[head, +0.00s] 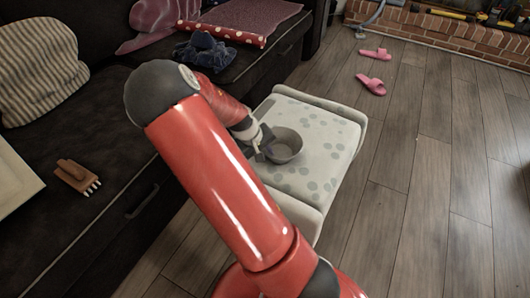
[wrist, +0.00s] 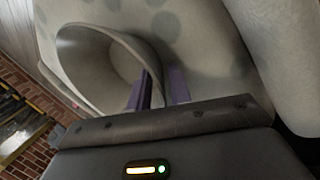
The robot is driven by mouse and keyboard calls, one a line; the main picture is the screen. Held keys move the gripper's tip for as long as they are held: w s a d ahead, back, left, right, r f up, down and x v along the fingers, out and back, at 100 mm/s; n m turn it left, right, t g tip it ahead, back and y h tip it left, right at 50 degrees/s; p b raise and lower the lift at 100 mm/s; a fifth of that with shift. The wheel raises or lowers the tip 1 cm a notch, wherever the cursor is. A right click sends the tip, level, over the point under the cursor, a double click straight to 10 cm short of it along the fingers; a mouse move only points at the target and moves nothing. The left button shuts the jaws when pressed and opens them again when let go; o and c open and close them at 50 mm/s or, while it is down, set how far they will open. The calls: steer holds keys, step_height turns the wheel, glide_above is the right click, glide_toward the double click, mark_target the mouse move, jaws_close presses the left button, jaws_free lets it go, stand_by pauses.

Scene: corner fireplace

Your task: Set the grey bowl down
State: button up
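The grey bowl (head: 286,147) is upright, over the spotted top of a pale padded stool (head: 312,117). I cannot tell whether its base touches the stool. My gripper (head: 265,149) is at the bowl's left side in the head view. In the wrist view the bowl (wrist: 100,62) fills the upper left, and the purple fingers of my gripper (wrist: 160,88) stand one on each side of its wall, closed on it near the rim. The lower part of the bowl is hidden behind my gripper there.
Pink slippers (head: 372,84) lie on the wooden floor (head: 420,170), which is otherwise clear at right. A brick hearth (head: 480,42) is behind.

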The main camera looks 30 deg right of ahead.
steer(key=shift+o, duration=0.3)
steer(key=p+v, duration=0.3)
steer(key=v, duration=0.9)
steer(key=s+a+r+t+y, duration=0.2)
steer(key=s+a+r, duration=0.4)
steer(key=s+r, duration=0.3)
steer(key=s+a+r+t+y, duration=0.2)
steer(key=s+a+r+t, duration=0.1)
steer(key=s+a+r, duration=0.4)
steer(key=s+r, duration=0.3)
steer(key=s, duration=0.1)
steer(key=shift+s+a+t+y, duration=0.3)
steer(key=shift+s+t+y, duration=0.1)
